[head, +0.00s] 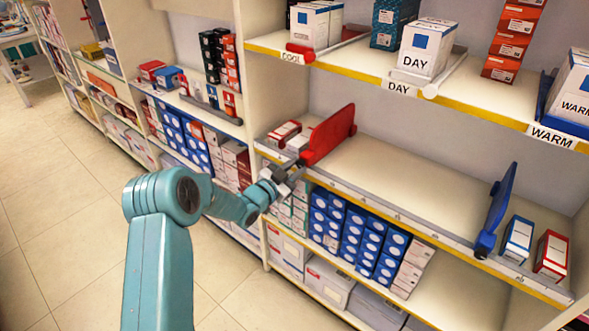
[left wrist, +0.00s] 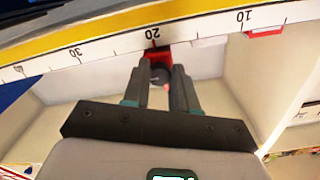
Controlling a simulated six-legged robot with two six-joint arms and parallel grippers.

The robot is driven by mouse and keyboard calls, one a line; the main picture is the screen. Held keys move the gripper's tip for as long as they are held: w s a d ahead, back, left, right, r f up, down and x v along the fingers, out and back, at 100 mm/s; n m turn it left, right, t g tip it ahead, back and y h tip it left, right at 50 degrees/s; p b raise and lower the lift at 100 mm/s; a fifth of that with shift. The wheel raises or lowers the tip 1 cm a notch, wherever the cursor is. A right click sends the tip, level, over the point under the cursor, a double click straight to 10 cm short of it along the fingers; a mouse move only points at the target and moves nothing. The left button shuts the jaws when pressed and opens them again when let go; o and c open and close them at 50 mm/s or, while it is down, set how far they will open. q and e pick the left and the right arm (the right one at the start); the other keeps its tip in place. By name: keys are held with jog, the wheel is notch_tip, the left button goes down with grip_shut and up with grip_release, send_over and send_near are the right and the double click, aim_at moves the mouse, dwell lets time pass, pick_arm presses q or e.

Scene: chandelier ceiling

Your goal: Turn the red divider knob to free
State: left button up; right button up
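The red divider (head: 330,135) stands on the middle shelf, toward its left end. It is an upright red plate at an angle to the shelf's front edge. My left gripper (head: 292,172) is at its front end, at the shelf edge. In the left wrist view my left gripper's two fingers (left wrist: 158,88) are on either side of a dark round knob (left wrist: 159,74), with red of the divider (left wrist: 159,53) behind it. A gap shows between the fingers. I cannot tell whether they touch the knob. The knob's markings are not readable. My right gripper is not in view.
The front rail (left wrist: 105,52) has a number scale; the divider is near 20. A blue divider (head: 495,210) stands farther right, beside blue and red boxes. Between the dividers the shelf (head: 400,185) is bare.

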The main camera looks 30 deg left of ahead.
pick_arm(q)
grip_shut()
jog(key=shift+f, duration=0.1)
jog(key=shift+f+n+b, duration=0.1)
jog(key=shift+n+b, duration=0.7)
jog(key=shift+b, duration=0.05)
jog(key=n+b, duration=0.1)
jog(key=n, duration=0.3)
jog(key=n+b, duration=0.1)
jog(key=n, duration=0.2)
jog(key=n+b, duration=0.1)
jog(key=n, duration=0.3)
jog(key=shift+d+n, duration=0.3)
jog(key=shift+r+n+p, duration=0.15)
jog(key=shift+n+p, duration=0.05)
jog(key=shift+n, duration=0.95)
jog(key=shift+r+n+p, duration=0.1)
jog(key=shift+n+p, duration=0.05)
jog(key=shift+n, duration=1)
